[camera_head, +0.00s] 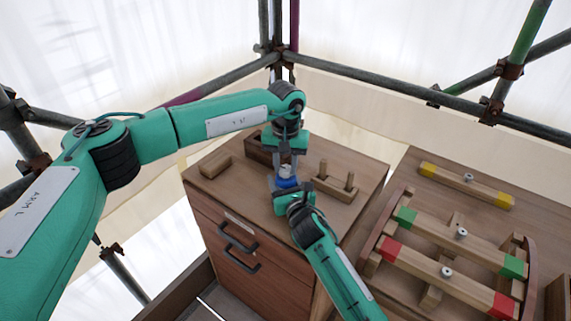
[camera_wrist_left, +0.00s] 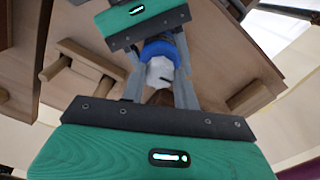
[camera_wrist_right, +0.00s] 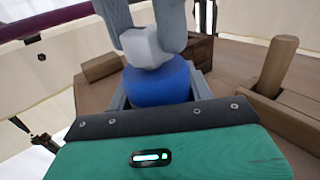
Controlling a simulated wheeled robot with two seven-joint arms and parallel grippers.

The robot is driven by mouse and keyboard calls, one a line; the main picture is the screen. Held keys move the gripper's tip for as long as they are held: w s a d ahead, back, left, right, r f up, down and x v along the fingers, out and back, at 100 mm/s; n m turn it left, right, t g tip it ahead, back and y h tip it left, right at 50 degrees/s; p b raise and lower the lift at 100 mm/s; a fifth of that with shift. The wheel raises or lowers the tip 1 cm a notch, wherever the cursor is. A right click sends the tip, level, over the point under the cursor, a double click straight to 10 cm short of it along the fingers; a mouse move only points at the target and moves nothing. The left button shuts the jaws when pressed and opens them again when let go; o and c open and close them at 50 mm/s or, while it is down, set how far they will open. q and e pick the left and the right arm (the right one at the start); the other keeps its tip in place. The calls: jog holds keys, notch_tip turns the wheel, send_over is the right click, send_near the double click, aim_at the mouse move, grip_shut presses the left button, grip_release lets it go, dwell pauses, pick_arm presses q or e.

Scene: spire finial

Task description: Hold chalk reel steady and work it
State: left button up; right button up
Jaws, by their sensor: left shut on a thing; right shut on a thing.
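The chalk reel (camera_head: 286,183) has a blue round body and a pale knob-like piece at one end. It is over the wooden cabinet top, between my two grippers. In the left wrist view the fingers of my left gripper (camera_wrist_left: 158,82) are shut on the pale piece (camera_wrist_left: 159,69), with the blue body (camera_wrist_left: 166,48) beyond it. In the right wrist view the fingers of my right gripper (camera_wrist_right: 160,92) are shut around the blue body (camera_wrist_right: 157,84), and the pale piece (camera_wrist_right: 145,48) is between the left fingers. The grippers face each other. Whether the reel touches the top is unclear.
A wooden stand with two pegs (camera_head: 338,187) is right of the reel. A wooden box (camera_head: 258,151) and a small block (camera_head: 214,166) lie behind and left. Beams with yellow (camera_head: 427,169), green (camera_head: 405,215) and red (camera_head: 390,249) ends lie on the right-hand bench. Scaffold tubes (camera_head: 390,83) surround the place.

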aim_at(285, 168)
pick_arm(q)
jog(key=shift+r+m, duration=0.1)
jog(key=shift+m, duration=0.8)
pick_arm(e)
jog(key=shift+f, duration=0.1)
pick_arm(q)
jog(key=o, duration=1)
notch_tip(285, 168, up, 12)
